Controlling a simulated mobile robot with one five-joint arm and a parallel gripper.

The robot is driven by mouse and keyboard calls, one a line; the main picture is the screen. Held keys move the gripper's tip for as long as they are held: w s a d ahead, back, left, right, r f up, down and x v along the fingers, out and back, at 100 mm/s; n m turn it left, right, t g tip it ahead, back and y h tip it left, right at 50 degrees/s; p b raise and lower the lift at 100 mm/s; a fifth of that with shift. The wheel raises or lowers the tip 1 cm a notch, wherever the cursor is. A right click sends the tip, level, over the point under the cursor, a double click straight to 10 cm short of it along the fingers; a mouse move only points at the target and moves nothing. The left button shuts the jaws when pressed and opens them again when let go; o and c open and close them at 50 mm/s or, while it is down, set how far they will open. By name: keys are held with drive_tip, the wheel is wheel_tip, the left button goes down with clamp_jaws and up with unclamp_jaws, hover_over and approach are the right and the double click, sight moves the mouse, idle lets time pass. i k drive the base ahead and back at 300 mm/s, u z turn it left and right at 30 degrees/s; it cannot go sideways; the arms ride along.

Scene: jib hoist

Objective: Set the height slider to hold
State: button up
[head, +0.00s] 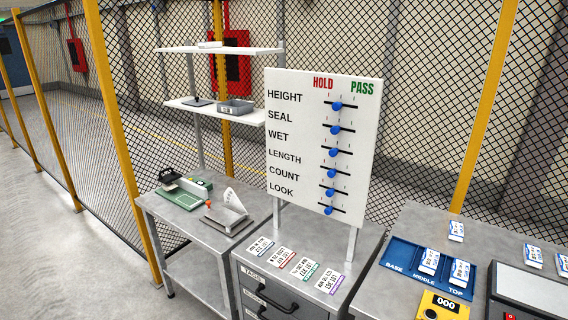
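A white upright board (300,146) stands on two posts above a drawer cabinet. It carries a column of rows: HEIGHT, SEAL, WET, LENGTH, COUNT and LOOK. A red HOLD heading is above the left side of the slots and a green PASS heading above the right. The blue height slider knob (337,106) is in the top row, near the middle of its short dark slot, between the HOLD and PASS sides. The blue seal slider knob (335,130) sits below it, with the other blue knobs in a similar column. My gripper is not in view.
Tags lie on the grey cabinet (265,265) below the board. A bench (175,225) with gauges stands left. A table (420,225) with a blue tray (404,254) and yellow counter (440,306) stands right. Mesh fence is behind; open floor is at left.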

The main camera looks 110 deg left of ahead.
sight(336, 105)
drive_tip(key=u, duration=3.35)
